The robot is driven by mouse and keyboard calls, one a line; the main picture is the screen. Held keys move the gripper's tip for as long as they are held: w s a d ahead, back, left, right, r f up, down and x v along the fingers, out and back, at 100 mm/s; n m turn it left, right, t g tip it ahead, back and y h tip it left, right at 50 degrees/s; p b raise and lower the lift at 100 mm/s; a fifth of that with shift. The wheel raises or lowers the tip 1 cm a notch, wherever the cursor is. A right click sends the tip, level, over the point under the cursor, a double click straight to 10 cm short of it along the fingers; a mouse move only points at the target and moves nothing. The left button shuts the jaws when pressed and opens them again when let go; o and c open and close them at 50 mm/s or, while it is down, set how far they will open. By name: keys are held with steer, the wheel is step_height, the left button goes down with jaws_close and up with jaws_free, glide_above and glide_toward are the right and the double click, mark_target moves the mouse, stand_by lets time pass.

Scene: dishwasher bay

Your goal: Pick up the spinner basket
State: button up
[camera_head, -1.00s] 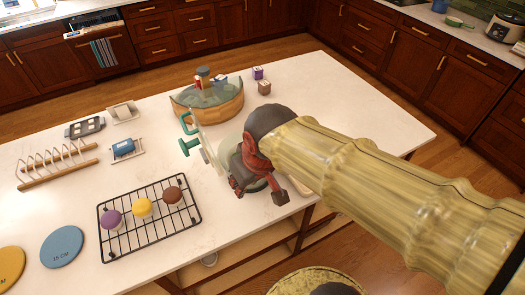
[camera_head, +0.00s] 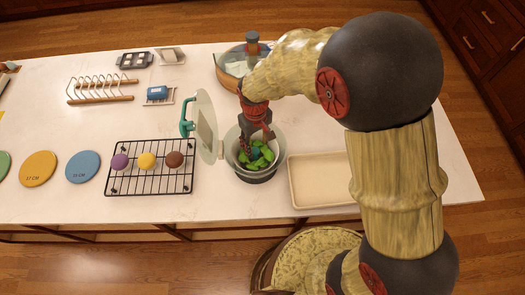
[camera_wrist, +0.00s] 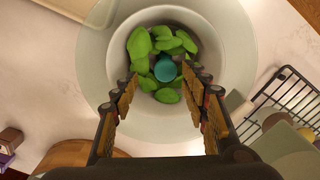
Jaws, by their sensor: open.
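The spinner basket (camera_wrist: 210,48) is pale and round and sits inside a wider spinner bowl (camera_head: 256,179). Green leaves (camera_wrist: 146,42) fill its middle, around a teal knob (camera_wrist: 165,70). My gripper (camera_head: 258,138) points down over the bowl. In the wrist view my gripper (camera_wrist: 160,82) is open, its two fingers apart over the near part of the basket, with the knob just beyond the gap. Nothing is between the fingers. Whether the fingertips touch the leaves cannot be told. The clear lid (camera_head: 207,130) with a green handle stands upright at the bowl's left.
A wire rack (camera_head: 150,183) with three coloured round pieces stands to the left. A beige tray (camera_head: 302,184) lies right of the bowl, near the front edge. My arm covers part of the counter's right side.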

mark_target(255, 150)
steer(key=f, duration=0.6)
steer(key=shift+s+a+f, duration=0.25)
steer(key=shift+a+f, duration=0.05)
steer(key=shift+c, duration=0.8)
jaws_close()
